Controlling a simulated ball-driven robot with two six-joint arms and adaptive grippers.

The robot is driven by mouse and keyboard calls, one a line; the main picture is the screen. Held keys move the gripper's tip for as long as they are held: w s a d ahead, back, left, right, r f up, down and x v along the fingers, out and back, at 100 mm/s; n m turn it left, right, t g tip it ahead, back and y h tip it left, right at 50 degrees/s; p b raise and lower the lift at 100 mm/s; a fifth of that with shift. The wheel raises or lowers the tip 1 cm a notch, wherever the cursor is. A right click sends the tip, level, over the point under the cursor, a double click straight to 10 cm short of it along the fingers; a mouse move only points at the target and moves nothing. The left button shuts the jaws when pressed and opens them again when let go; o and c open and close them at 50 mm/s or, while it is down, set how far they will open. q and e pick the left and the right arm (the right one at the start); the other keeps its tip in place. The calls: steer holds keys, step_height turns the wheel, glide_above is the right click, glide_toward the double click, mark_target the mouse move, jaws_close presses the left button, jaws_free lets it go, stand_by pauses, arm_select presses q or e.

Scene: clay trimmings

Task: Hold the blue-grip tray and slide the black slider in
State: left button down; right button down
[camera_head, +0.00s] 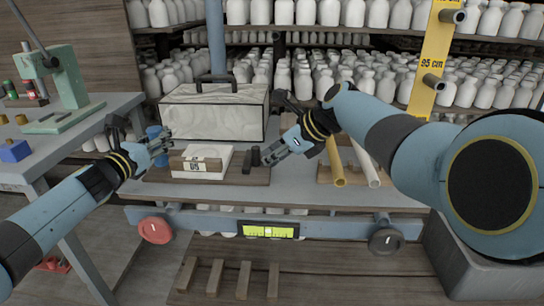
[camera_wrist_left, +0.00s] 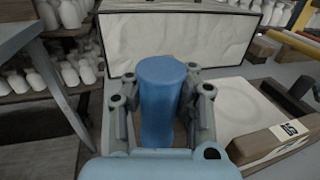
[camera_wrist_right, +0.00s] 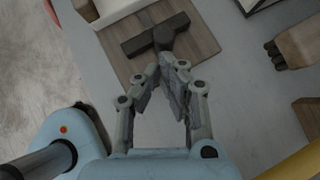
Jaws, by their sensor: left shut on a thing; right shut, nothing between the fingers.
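The tray is a low white block with a wooden, labelled front (camera_head: 200,163), and it lies on a wooden board (camera_head: 230,175) on the bench. Its blue grip (camera_wrist_left: 162,90) stands upright between the fingers of my left gripper (camera_head: 160,145), which is shut on it at the tray's left side. The black slider (camera_head: 250,161) lies on the board to the right of the tray, apart from it. In the right wrist view the slider (camera_wrist_right: 160,36) is a dark T shape. My right gripper (camera_head: 268,156) is shut and empty, its fingertips close to the slider's near end.
A large pale case with a black handle (camera_head: 215,112) stands behind the tray. Yellow and white rods (camera_head: 337,165) lie right of my right gripper. A yellow height post (camera_head: 430,65) rises at the back right. A side table (camera_head: 45,150) with a green press stands at left.

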mark_target(247, 162)
arm_select(q)
steer(key=shift+f, duration=0.3)
arm_select(e)
steer(key=shift+s+a, duration=0.1)
steer(key=shift+a, duration=1.95)
steer(key=shift+d, duration=0.1)
